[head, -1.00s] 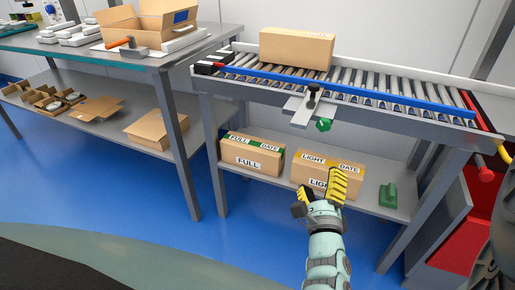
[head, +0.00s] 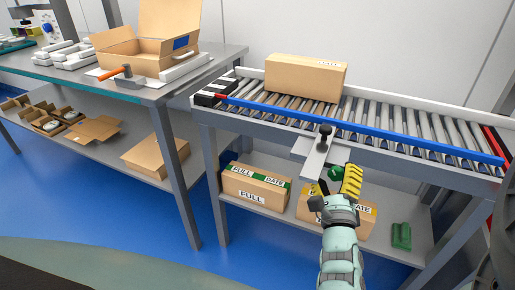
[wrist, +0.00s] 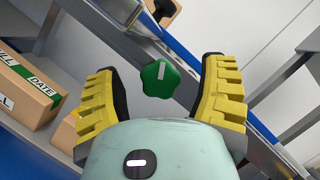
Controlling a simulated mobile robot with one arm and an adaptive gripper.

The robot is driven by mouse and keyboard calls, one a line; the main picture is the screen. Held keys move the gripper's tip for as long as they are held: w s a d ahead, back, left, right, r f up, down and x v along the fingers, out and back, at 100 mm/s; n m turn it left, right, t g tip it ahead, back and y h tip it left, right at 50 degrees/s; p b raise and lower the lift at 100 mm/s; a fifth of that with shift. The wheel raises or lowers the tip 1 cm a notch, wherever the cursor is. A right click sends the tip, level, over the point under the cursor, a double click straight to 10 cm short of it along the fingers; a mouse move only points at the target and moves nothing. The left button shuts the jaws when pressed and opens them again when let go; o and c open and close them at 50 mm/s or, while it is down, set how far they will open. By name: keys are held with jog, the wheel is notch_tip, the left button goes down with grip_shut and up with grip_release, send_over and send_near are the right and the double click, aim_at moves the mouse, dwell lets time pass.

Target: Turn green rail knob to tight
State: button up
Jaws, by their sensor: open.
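The green rail knob (head: 336,173) sits under the front edge of the roller conveyor, by the grey bracket plate (head: 314,156). In the wrist view the knob (wrist: 160,77) is a lobed green head with a white line on its face, tilted up to the right. My gripper (head: 337,186) is open, with yellow ribbed fingers. In the wrist view the fingers (wrist: 164,92) stand to either side of the knob, with clear gaps, and do not appear to touch it. A black knob (head: 325,130) tops the bracket by the blue rail (head: 370,130).
FULL (head: 256,187) and LIGHT cartons and a green block (head: 401,236) sit on the lower shelf. A workbench (head: 130,90) with an open box stands at left. The conveyor's front frame runs close above my gripper.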

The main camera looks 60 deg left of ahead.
jog(key=shift+w+a+r, duration=0.15)
jog(key=shift+w+a, duration=0.2)
jog(key=shift+a, duration=0.15)
jog(key=shift+d, duration=0.1)
jog(key=shift+d, duration=0.1)
jog(key=c, duration=1.2)
